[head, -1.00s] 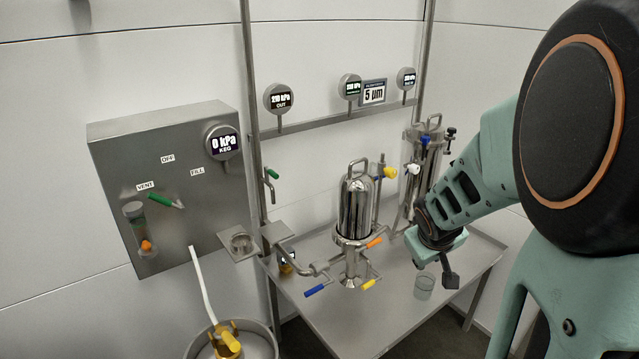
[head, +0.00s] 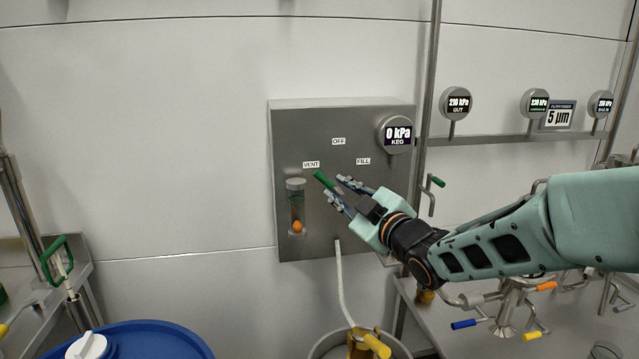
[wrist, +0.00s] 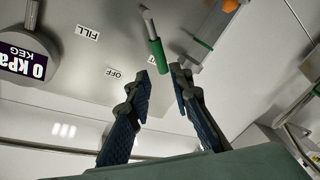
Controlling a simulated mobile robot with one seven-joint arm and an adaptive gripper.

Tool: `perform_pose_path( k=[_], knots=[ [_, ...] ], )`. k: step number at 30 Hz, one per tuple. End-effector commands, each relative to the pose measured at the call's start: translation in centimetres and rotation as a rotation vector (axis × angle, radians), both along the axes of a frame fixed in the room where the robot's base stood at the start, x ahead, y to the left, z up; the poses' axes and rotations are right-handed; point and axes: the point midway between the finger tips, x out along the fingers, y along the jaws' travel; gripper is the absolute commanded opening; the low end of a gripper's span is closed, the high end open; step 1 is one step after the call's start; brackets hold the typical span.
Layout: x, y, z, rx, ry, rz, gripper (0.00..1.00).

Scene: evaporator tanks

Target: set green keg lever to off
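The green keg lever (head: 322,179) is on the grey steel keg panel (head: 345,225), tilted up and left toward the VENT label (head: 311,164). The OFF label (head: 338,141) is above it and the FILL label (head: 363,161) is to the right. My gripper (head: 334,187) is in front of the panel at the lever, with its fingers spread. In the wrist view the lever's green grip (wrist: 158,55) shows just beyond my open fingertips (wrist: 160,76), lined up with the gap. I see no clear contact. The lever's pivot is hidden behind my gripper in the head view.
A keg pressure gauge (head: 395,134) reading 0 kPa sits at the panel's upper right. A flow tube with an orange ball (head: 297,226) is left of the lever. A pale hose (head: 341,290) hangs below. A steel post (head: 426,110) stands right of the panel.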

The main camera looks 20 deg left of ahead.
Motion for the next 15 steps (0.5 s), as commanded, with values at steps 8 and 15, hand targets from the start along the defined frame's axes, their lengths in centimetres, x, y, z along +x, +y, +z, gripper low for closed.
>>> perform_pose_path(
  k=[8, 15],
  knots=[
    [3.8, 3.5, -0.2, 0.003, 0.003, 0.002, 0.2],
    [5.9, 5.3, -0.1, 0.001, 0.002, 0.001, 0.2]
  ],
)
